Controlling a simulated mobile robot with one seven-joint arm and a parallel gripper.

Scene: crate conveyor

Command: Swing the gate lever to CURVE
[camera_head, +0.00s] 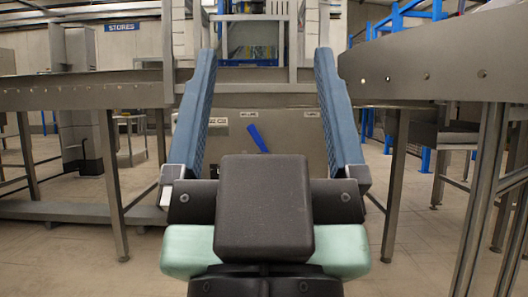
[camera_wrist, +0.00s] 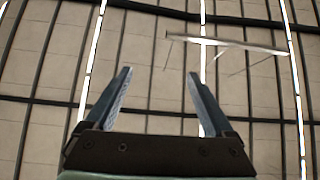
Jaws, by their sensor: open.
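The gate lever (camera_head: 257,138) is a short blue bar on a grey metal panel (camera_head: 285,135) in the head view. It is tilted, its upper end leaning left, toward a small white label (camera_head: 249,114). Another small white label (camera_head: 311,114) is on the panel's right; both are too small to read surely. My gripper (camera_head: 265,55) is open and empty, its two blue fingers pointing up on either side of the lever in the picture, apart from it and nearer the camera. My gripper also shows in the wrist view (camera_wrist: 157,78), open beneath the ceiling; the lever is not there.
Metal conveyor frames stand at left (camera_head: 85,97) and right (camera_head: 430,75), with legs below. A metal crossbeam (camera_head: 245,88) runs above the panel. A blue STORES sign (camera_head: 122,27) hangs at the back left.

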